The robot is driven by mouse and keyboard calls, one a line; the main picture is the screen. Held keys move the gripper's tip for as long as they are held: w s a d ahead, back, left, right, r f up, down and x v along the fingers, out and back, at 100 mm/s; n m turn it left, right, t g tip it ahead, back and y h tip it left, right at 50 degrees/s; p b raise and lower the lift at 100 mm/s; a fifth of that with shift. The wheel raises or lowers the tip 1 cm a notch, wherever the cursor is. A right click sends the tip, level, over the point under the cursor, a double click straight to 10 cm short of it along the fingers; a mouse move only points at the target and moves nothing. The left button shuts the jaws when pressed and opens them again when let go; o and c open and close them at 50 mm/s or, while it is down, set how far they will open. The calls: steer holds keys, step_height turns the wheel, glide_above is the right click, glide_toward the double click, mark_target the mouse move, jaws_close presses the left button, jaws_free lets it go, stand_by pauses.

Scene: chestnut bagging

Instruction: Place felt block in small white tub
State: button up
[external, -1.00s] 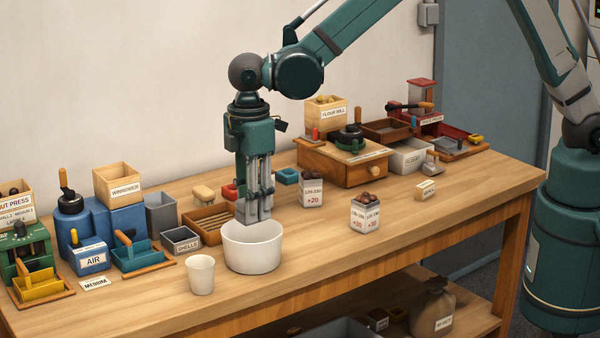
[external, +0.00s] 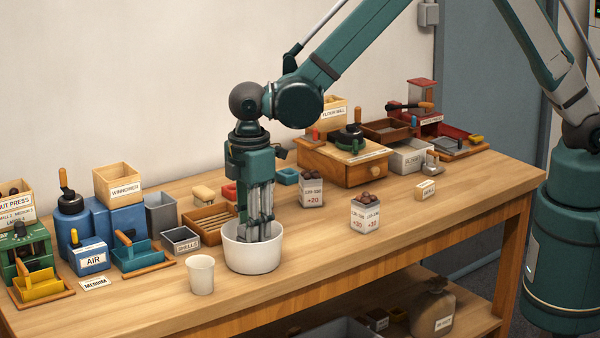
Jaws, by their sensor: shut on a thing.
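The white tub (external: 254,257) stands upright near the front of the wooden bench. My gripper (external: 260,237) points straight down into it, with its fingertips below the near rim. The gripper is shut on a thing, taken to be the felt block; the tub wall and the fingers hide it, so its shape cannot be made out. I cannot tell whether the fingertips or the block touch the tub floor.
A smaller white cup (external: 201,276) stands just left of the tub. A slatted wooden tray (external: 208,226) and a shells box (external: 180,241) lie behind it. Two chestnut boxes (external: 311,193) (external: 365,217) stand to the right. The front right bench is clear.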

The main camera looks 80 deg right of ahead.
steer(key=shift+f, duration=1.85)
steer(key=shift+f, duration=0.2)
steer(key=o, duration=0.9)
steer(key=shift+r, duration=0.25)
step_height(320, 180, up, 12)
steer(key=shift+f, duration=0.1)
